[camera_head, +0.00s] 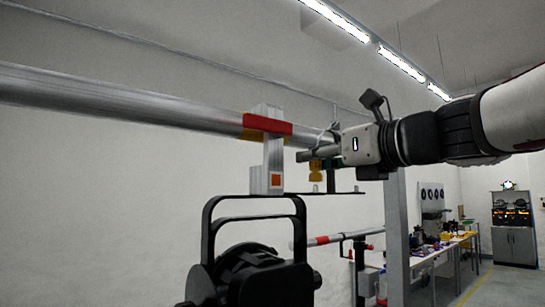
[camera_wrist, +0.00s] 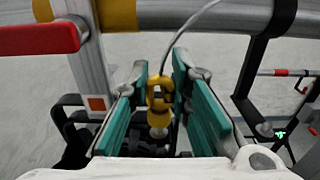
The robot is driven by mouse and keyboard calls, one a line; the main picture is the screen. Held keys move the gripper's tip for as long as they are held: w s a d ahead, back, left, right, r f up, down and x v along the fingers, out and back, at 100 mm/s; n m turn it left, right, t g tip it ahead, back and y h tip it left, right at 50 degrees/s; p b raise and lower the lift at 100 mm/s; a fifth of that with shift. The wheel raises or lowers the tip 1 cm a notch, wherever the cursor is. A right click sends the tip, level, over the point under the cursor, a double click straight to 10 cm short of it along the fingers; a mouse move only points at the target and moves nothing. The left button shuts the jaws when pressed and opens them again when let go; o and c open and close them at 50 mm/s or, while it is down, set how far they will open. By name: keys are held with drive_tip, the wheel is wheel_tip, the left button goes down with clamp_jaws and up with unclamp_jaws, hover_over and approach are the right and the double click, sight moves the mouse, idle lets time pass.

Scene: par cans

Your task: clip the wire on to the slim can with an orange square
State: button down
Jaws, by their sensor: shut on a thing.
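A metal hook clamp (camera_head: 273,152) with a red bar and an orange square (camera_head: 276,180) hangs on the horizontal pipe. Below it is a black can (camera_head: 250,278) with a looped yoke, cut off by the bottom edge. The orange square also shows in the wrist view (camera_wrist: 97,103), left of my gripper. My gripper (camera_wrist: 160,82), with teal pads, is shut on the yellow clip (camera_wrist: 158,103) of the wire (camera_wrist: 183,32). The wire runs up toward the pipe. The clip also shows in the head view (camera_head: 316,170), right of the clamp, apart from the can. Whether the can is slim is unclear.
The pipe (camera_head: 80,90) crosses above the can. A black bracket (camera_wrist: 262,60) stands close on the right in the wrist view. A grey post (camera_head: 396,235) and a lower pipe (camera_head: 335,238) are behind. Benches and a cabinet (camera_head: 514,246) are far right.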

drive_tip(key=shift+f+b, duration=0.4)
drive_tip(key=shift+f, duration=0.5)
idle(1.0)
drive_tip(key=c, duration=1.4)
unclamp_jaws()
drive_tip(key=shift+s, duration=0.1)
drive_tip(key=v, duration=1.1)
drive_tip(key=shift+s+d, duration=0.25)
drive_tip(key=shift+s, duration=0.05)
